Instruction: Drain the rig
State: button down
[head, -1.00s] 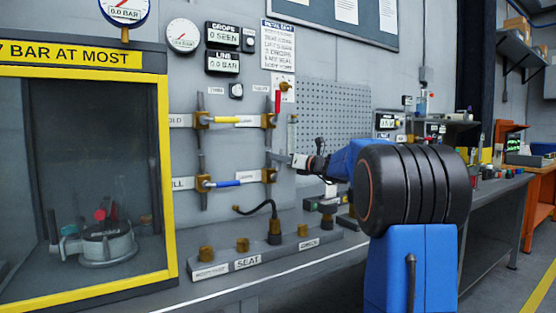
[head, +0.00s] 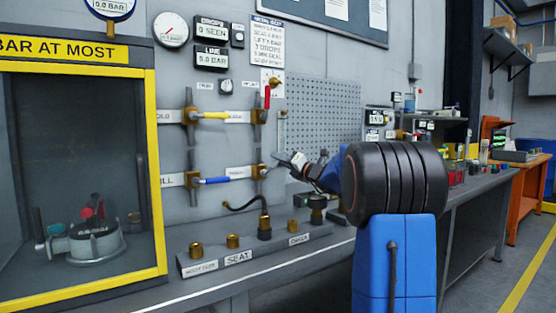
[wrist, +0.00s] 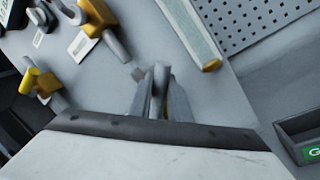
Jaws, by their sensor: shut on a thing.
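My gripper (head: 279,156) reaches in from the right, just right of the brass valve (head: 259,171) at the right end of the lower pipe row. In the wrist view its fingers (wrist: 158,95) are closed around a slim grey bar, possibly a valve handle; what it joins is unclear. The yellow lever (head: 214,115) of the upper row and blue lever (head: 216,181) of the lower row lie horizontal. A red lever (head: 267,97) hangs vertical on the panel above. The line display (head: 211,58) seems to read 0.0 BAR, the drops display (head: 212,30) 0 SEEN.
A yellow-framed cabinet (head: 160,180) stands at left. A clear tube (wrist: 190,32) is close to the gripper. A dark bin (wrist: 298,132) is at right.

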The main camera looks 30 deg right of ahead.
dwell(0.3)
jog(key=c, duration=1.7)
grip_release()
jog(key=shift+o, duration=0.2)
jog(key=v, duration=1.7)
jog(key=shift+s, duration=0.2)
jog(key=shift+f, duration=0.1)
